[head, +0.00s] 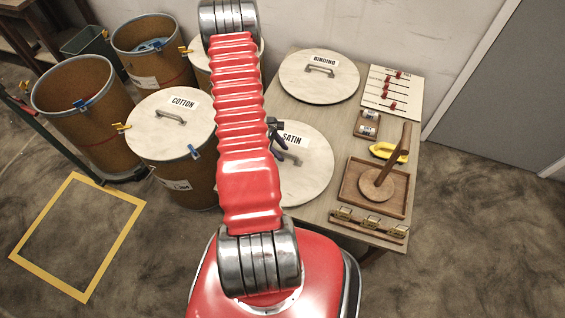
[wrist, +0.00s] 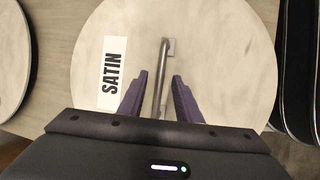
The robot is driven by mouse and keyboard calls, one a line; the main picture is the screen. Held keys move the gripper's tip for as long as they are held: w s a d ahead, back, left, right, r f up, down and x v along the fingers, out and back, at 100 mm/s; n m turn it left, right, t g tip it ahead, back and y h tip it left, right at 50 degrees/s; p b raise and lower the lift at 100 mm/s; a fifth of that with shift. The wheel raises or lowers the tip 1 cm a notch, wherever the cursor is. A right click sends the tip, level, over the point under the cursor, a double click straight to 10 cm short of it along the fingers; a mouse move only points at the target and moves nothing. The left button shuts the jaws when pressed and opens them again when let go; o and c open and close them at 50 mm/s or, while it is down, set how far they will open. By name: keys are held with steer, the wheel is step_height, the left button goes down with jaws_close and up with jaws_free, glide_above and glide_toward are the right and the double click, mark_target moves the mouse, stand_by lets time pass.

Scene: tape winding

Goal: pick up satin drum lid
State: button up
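The satin drum lid (head: 309,172) is a round, pale lid lying flat on the table, marked with a white SATIN label. In the head view my red arm covers its left part. In the wrist view the lid (wrist: 228,62) fills the middle, with its label at left and a metal bar handle (wrist: 162,75) running up and down the picture. My gripper (wrist: 162,82) is open, one dark finger on each side of the handle, with gaps between fingers and handle. In the head view only a dark bit of my gripper (head: 277,140) shows beside my arm.
The binding lid (head: 318,90) lies behind on the same table (head: 349,125). At right stand a peg board (head: 391,92), a wooden tray with an upright post (head: 378,185), a yellow tape tool (head: 389,152) and a latch rail (head: 368,225). The cotton drum (head: 171,125) stands at left.

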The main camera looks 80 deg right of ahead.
steer(key=shift+c, duration=0.7)
jaws_close()
stand_by(1.0)
